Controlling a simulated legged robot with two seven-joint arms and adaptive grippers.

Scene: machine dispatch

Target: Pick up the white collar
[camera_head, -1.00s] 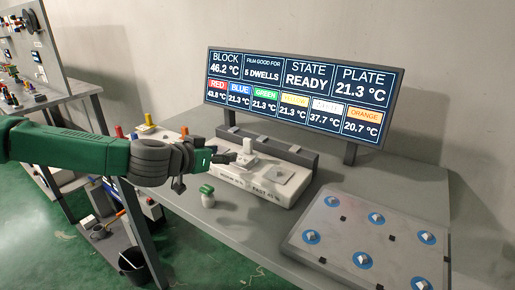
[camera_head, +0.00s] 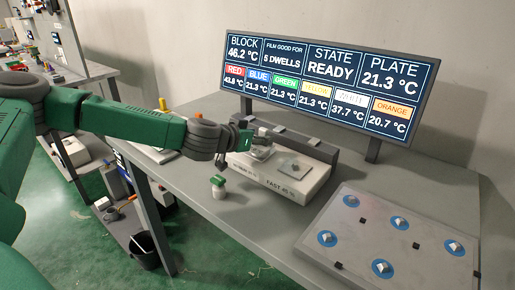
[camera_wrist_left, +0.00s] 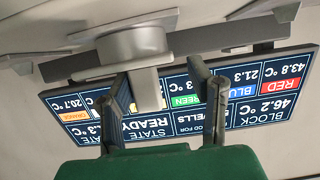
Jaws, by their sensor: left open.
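A pale white piece (camera_head: 262,152), which looks like the white collar, sits on the left part of the white heater block (camera_head: 290,187). My left gripper (camera_head: 263,138) is at this piece, and its green body partly hides it. In the left wrist view, a white-grey round piece with a square post (camera_wrist_left: 147,88) shows ahead of my left gripper's two dark fingers (camera_wrist_left: 165,85). The fingers are apart, and the post shows between them, nearer one finger. I cannot tell whether they touch it. My right gripper is not in view.
A grey square plate (camera_head: 295,168) lies on the block's right part. A small green-capped jar (camera_head: 218,187) stands in front. A grey board with blue discs (camera_head: 345,255) lies at right. The display (camera_head: 325,85) stands behind. Bare bench lies between jar and board.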

